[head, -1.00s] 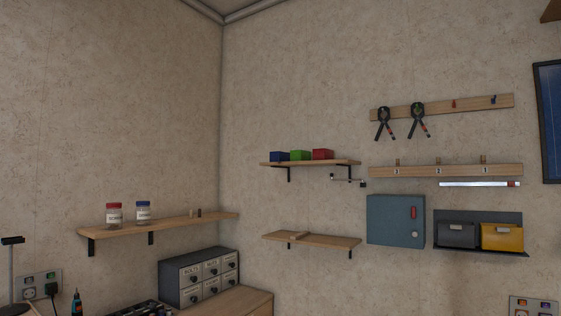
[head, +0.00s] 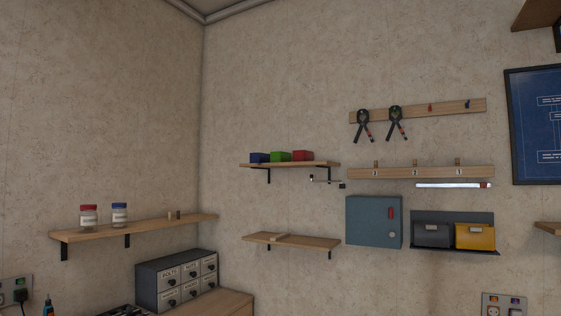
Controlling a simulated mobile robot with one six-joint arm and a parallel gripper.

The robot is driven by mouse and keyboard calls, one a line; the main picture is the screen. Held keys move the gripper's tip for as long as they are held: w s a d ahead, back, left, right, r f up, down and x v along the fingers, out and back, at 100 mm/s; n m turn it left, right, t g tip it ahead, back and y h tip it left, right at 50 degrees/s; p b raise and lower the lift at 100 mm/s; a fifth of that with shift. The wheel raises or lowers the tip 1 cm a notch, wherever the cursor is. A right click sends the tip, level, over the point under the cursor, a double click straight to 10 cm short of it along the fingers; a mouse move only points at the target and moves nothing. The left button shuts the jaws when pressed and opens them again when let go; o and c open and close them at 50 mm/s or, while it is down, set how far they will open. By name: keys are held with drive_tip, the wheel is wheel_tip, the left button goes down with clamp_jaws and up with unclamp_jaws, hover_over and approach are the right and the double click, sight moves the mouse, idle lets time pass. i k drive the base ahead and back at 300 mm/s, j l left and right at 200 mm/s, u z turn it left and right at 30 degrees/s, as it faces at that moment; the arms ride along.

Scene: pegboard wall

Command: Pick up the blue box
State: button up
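My gripper does not show in this view.
A lower shelf (head: 318,243) hangs below the upper one. Right of it are a blue-grey cabinet (head: 373,222) and grey and yellow bins (head: 474,236). A left shelf (head: 75,234) holds two jars. A drawer unit (head: 170,286) stands at the bottom left.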

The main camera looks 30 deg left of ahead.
sight(254, 157)
drive_tip(key=u, duration=1.25)
drive_tip(key=i+j+z, duration=0.35)
drive_tip(key=i+j, duration=0.15)
drive_tip(key=i, duration=0.4)
drive_tip(key=i+j+z, duration=0.35)
drive_tip(key=i+j, duration=0.4)
drive_tip(key=i, duration=0.15)
